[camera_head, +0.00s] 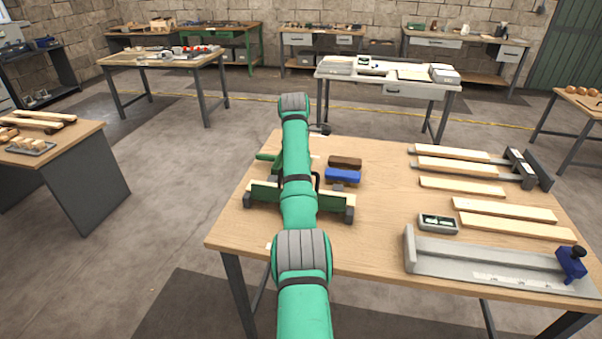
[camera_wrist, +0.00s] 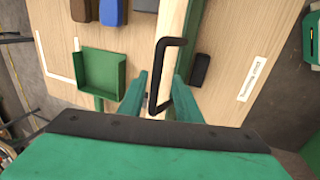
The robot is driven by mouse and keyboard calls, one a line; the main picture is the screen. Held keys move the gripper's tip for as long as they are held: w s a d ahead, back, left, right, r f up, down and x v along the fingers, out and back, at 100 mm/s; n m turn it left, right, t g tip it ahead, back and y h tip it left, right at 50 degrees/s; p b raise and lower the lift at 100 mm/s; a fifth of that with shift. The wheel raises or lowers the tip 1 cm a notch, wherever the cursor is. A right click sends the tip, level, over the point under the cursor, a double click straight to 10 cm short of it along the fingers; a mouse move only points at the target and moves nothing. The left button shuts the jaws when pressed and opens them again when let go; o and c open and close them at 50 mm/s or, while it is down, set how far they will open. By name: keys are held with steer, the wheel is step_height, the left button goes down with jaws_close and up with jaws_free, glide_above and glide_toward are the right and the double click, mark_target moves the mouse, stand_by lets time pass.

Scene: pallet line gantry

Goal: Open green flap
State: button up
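A long green flap (camera_wrist: 191,38) with a pale wooden strip along it runs down from the top of the wrist view. A black bent-rod handle (camera_wrist: 153,78) stands out beside it. In the head view, the handle (camera_head: 317,181) shows just right of my arm, above the green-and-wood fixture (camera_head: 333,202). My gripper (camera_wrist: 160,82) is open, its two green fingers on either side of the handle. Gaps show between handle and fingers; I cannot tell whether either touches. My arm hides the middle of the fixture and my gripper in the head view.
A green tray (camera_wrist: 101,75) lies left of my fingers. Brown (camera_head: 345,162) and blue (camera_head: 343,175) blocks sit behind the fixture. Wooden slats (camera_head: 462,187), a small grey box (camera_head: 438,223) and a grey rail (camera_head: 480,262) fill the bench's right side.

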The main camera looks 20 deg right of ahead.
steer(key=v, duration=0.8)
steer(key=shift+r, duration=0.25)
steer(key=shift+f, duration=0.1)
stand_by(0.5)
